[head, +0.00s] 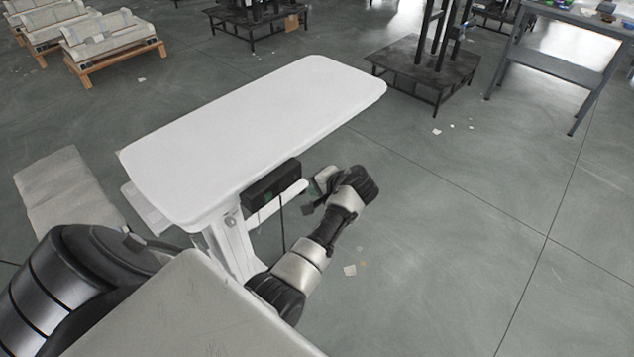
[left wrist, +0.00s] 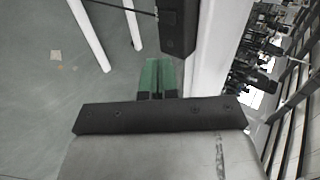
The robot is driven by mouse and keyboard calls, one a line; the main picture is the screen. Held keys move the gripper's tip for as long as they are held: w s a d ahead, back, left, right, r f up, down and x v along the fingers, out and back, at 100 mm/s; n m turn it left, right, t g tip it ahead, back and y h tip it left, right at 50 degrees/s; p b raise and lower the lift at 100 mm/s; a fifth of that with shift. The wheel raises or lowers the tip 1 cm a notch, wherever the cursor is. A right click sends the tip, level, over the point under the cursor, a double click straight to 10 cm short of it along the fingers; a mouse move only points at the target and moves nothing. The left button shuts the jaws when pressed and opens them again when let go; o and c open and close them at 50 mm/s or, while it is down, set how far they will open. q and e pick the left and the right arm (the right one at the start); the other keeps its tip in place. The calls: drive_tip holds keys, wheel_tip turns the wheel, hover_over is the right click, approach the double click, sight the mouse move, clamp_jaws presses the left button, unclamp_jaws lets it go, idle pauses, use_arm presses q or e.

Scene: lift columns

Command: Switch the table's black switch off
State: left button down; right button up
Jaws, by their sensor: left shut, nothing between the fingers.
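The white table (head: 255,130) stands in the middle of the head view. A black box (head: 272,184), which looks like the switch, is fixed under its near right edge; its on or off position cannot be made out. In the left wrist view the black box (left wrist: 178,28) is at the top, just beyond the fingertips. My left gripper (head: 311,200) is just right of the box in the head view. In the left wrist view its green fingers (left wrist: 158,78) are together and empty, close to the box's lower end; whether they touch it is unclear. My right gripper is not in view.
White table legs (left wrist: 90,35) and a thin dark cable are near the gripper. A dark metal stand (head: 425,65) and a grey workbench (head: 555,65) stand at the back right. Padded wooden-framed units (head: 110,40) are at the back left. The floor at right is mostly clear.

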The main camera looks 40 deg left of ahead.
sight(283, 187)
use_arm(q)
drive_tip(key=s+a+t+h+b, duration=0.1)
drive_tip(key=s+t+h+b, duration=0.1)
drive_tip(key=s+a+n+t+h+b, duration=0.1)
drive_tip(key=a+t+h+b, duration=0.1)
drive_tip(key=h, duration=0.1)
drive_tip(key=shift+s+r, duration=0.1)
drive_tip(key=shift+s, duration=0.3)
drive_tip(key=w+a+f+b, duration=0.2)
drive_tip(key=w+a+f, duration=0.2)
drive_tip(key=a+f, duration=0.4)
drive_tip(key=shift+f, duration=0.45)
drive_tip(key=shift+w, duration=0.1)
